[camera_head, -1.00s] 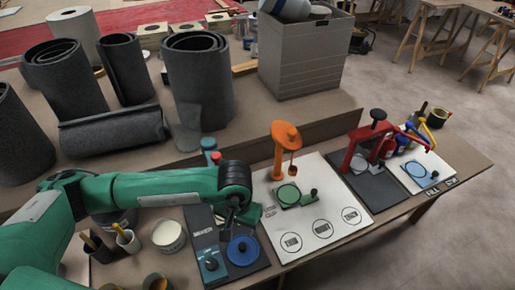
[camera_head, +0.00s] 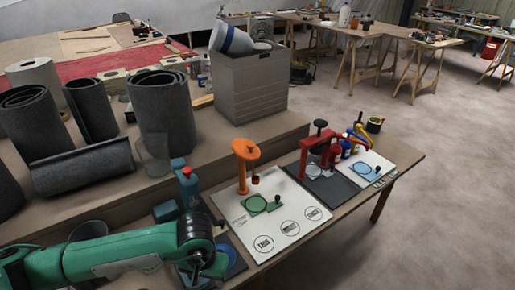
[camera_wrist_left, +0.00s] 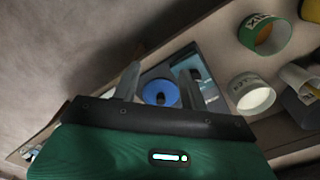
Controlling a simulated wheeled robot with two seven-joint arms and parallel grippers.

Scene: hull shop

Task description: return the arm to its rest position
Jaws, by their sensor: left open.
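My left arm (camera_head: 110,252) is green with a dark wrist and comes in from the left along the front of the bench. My left gripper (camera_head: 208,272) hangs low at the bottom of the head view, over the blue disc of the mixer board, and partly hides it. In the left wrist view the gripper (camera_wrist_left: 160,85) shows two grey fingers spread apart with nothing between them. The blue disc (camera_wrist_left: 160,93) appears beyond the fingers, apart from them. My right gripper is not in view.
A white board with an orange stand (camera_head: 245,160), a red press (camera_head: 318,150) and a blue-green board (camera_head: 367,168) stand to the right. Grey rolls (camera_head: 160,105) and a grey bin (camera_head: 250,85) stand behind. In the wrist view, a white-filled tub (camera_wrist_left: 255,100) sits beside the board.

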